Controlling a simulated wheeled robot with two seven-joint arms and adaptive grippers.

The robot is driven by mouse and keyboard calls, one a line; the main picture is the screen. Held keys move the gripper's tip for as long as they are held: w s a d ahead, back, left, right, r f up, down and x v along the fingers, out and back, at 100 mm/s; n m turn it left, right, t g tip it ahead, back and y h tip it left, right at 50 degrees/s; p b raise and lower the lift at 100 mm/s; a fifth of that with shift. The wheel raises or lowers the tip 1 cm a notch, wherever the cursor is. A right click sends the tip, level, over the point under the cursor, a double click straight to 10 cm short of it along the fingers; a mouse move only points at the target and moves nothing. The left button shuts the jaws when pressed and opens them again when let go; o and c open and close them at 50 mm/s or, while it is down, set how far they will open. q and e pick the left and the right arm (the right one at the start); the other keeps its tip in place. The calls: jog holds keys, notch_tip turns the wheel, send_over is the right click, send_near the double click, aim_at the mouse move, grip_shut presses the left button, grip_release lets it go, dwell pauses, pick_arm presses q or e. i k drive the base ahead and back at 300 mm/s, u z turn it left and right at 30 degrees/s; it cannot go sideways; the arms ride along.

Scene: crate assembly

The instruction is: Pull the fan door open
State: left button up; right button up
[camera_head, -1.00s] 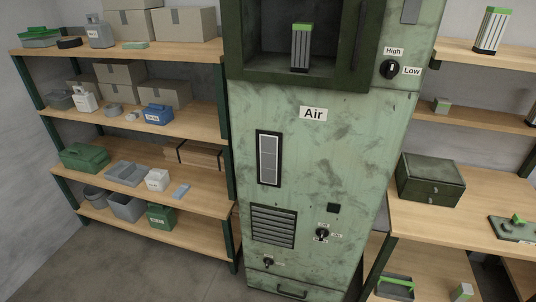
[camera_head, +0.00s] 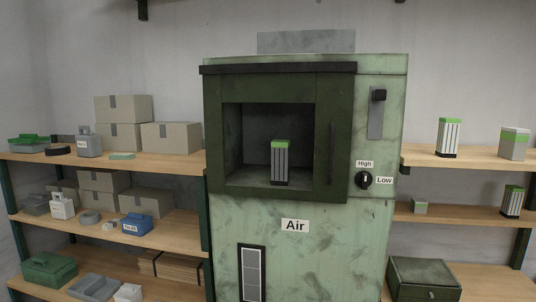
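The fan door (camera_head: 212,135) is a dark green square frame on the upper front of the pale green "Air" cabinet (camera_head: 345,240) in the head view. It sits flush with the cabinet and looks closed. A dark vertical handle (camera_head: 332,150) is on its right side. Through its window, a grey canister with a green top (camera_head: 280,163) stands upright inside. I cannot tell whether the window has glass. Neither of my grippers shows in the head view.
A High/Low knob (camera_head: 363,180) and a lever plate with a black knob (camera_head: 378,96) are right of the door. Shelves with boxes (camera_head: 171,137) stand at the left. Shelves with canisters (camera_head: 449,136) stand at the right.

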aim_at(329, 85)
jog(key=z, duration=0.55)
jog(key=i, duration=0.7)
